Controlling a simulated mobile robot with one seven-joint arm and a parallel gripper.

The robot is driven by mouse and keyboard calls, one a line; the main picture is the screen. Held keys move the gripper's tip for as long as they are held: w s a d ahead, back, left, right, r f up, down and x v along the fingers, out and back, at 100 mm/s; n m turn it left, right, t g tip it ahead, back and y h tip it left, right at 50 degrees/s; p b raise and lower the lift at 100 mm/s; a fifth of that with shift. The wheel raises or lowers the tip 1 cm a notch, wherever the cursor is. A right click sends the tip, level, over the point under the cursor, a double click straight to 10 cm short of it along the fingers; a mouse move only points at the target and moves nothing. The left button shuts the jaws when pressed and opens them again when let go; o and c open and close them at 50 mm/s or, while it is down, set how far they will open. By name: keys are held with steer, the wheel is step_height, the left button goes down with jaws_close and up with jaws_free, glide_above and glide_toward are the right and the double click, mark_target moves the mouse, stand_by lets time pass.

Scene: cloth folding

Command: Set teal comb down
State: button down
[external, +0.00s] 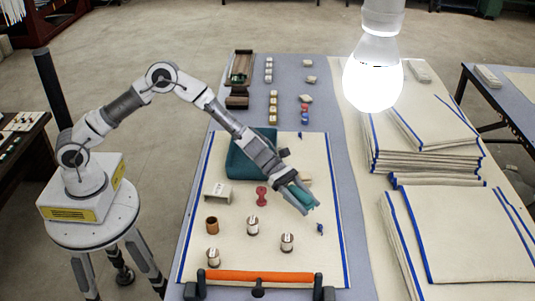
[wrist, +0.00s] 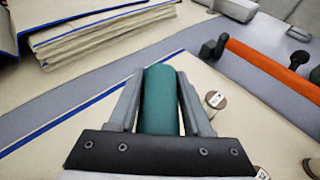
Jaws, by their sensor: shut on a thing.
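My gripper (external: 310,206) is shut on the teal comb (external: 301,192) above the right part of the cream cloth (external: 325,265) with blue edges. In the wrist view the teal comb (wrist: 160,105) looks like a smooth, rounded teal piece between the two fingers of my gripper (wrist: 163,78). No teeth can be made out. The cloth lies below it. The gap between the comb and the cloth is hard to judge. A larger teal block (external: 240,160) lies on the cloth, partly behind my arm.
Spools (external: 252,226), a red piece (external: 262,196), a brown cup (external: 211,224) and a white block (external: 216,191) stand on the cloth. An orange bar (external: 259,277) crosses the front edge. Folded cloth stacks (external: 470,235) fill the right side. A lit bulb (external: 372,82) hangs above.

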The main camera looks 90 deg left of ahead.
glide_above(312, 216)
step_height(312, 216, down, 3)
steer(key=shift+f+b, duration=0.1)
steer(key=shift+b, duration=0.2)
steer(key=shift+a+f+b, duration=0.1)
steer(key=shift+f+b, duration=0.55)
steer(key=shift+f, duration=1.3)
steer(key=shift+f, duration=0.1)
steer(key=shift+f, duration=0.15)
steer(key=shift+c, duration=1.7)
jaws_free()
